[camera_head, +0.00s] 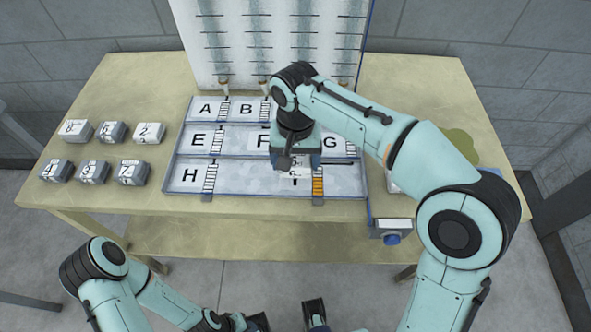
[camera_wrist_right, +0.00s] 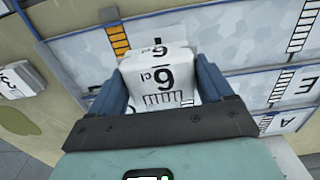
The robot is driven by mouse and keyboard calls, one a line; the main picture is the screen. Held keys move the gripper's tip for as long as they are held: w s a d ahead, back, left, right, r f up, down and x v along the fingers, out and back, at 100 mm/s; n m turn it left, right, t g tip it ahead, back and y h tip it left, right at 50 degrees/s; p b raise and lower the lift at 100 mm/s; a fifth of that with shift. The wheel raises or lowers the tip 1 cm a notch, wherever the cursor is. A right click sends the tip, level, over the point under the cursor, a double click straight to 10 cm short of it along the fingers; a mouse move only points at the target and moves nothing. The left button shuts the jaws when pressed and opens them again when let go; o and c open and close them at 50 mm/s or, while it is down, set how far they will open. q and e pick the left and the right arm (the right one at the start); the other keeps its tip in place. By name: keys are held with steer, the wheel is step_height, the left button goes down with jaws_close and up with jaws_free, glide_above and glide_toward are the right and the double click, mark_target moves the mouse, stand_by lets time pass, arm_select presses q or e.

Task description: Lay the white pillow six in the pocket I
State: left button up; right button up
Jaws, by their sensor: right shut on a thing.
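The white pillow six (camera_wrist_right: 160,72) is between the fingers of my right gripper (camera_wrist_right: 163,90), which is shut on it; a 6-like figure shows on its near face. In the head view my right gripper (camera_head: 296,158) is over the bottom row of the lettered tray (camera_head: 232,178), right of the H pocket (camera_head: 190,177). The pillow shows as a white patch (camera_head: 294,174) below the gripper. Pocket I's letter is hidden. An orange ladder mark (camera_head: 318,186) is beside the pillow. I cannot tell whether the pillow touches the tray.
Several white and grey numbered pillows (camera_head: 133,172) stand in two rows left of the tray. Another white pillow (camera_wrist_right: 20,80) lies to the tray's other side. A tall white panel (camera_head: 225,45) stands behind the tray. A box with a blue button (camera_head: 391,238) is at the front edge.

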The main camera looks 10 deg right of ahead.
mark_target(296, 170)
steer(key=shift+f+b, duration=0.35)
steer(key=shift+f, duration=1.65)
steer(key=shift+f, duration=0.15)
steer(key=o, duration=0.9)
step_height(296, 170, up, 12)
steer(key=p, duration=0.2)
steer(key=shift+p, duration=0.4)
